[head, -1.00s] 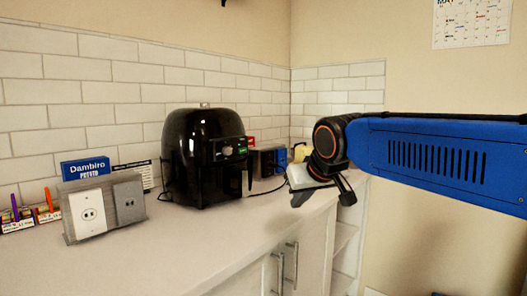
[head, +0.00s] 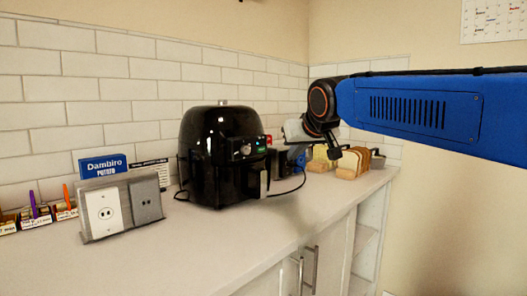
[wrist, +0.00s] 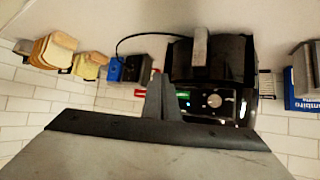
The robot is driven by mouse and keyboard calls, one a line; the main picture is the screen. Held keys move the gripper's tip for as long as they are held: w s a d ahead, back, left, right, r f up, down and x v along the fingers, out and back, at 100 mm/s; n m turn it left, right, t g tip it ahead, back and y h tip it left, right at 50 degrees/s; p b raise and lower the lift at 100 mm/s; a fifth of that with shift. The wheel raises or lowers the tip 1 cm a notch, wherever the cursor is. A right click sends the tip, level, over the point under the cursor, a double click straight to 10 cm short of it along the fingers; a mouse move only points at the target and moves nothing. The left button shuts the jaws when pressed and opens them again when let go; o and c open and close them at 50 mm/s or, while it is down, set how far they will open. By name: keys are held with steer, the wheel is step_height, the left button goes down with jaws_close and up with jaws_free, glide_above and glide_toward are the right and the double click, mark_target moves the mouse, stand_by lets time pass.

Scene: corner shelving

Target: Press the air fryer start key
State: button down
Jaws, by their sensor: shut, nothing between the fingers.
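The black air fryer (head: 222,155) stands upright on the counter against the tiled wall. Its front panel has a round knob (head: 246,149) and a small green lit spot (head: 261,149); I cannot tell which mark is the start key. In the wrist view the fryer (wrist: 235,60) appears upside down, with its knob (wrist: 213,101) and green light (wrist: 183,95) beside my finger. My gripper (head: 318,154) is shut and empty, in front and to the right of the fryer. In the wrist view my gripper (wrist: 160,78) hides part of the panel's edge; contact is not visible.
Bread slices (head: 352,163) stand in a rack at the counter's right end. A dark appliance with a cable sits right of the fryer. A socket block (head: 103,212) and a blue Dambiro box (head: 103,165) stand to the left. The front counter (head: 190,255) is clear.

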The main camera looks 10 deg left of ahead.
steer(key=shift+a, duration=0.1)
steer(key=w+a, duration=0.5)
steer(key=a, duration=0.1)
steer(key=shift+w+a, duration=0.2)
steer(key=shift+a, duration=0.15)
steer(key=shift+a, duration=0.1)
stand_by(2.0)
steer(key=shift+w+a, duration=0.25)
steer(key=shift+w+a, duration=0.15)
steer(key=shift+a, duration=0.1)
stand_by(0.9)
steer(key=shift+d, duration=0.1)
steer(key=shift+s+d, duration=0.45)
steer(key=shift+d, duration=0.05)
steer(key=shift+d, duration=0.1)
stand_by(0.4)
steer(key=shift+s+d, duration=0.75)
steer(key=shift+d, duration=0.2)
steer(key=shift+s+d, duration=0.75)
steer(key=shift+d, duration=0.15)
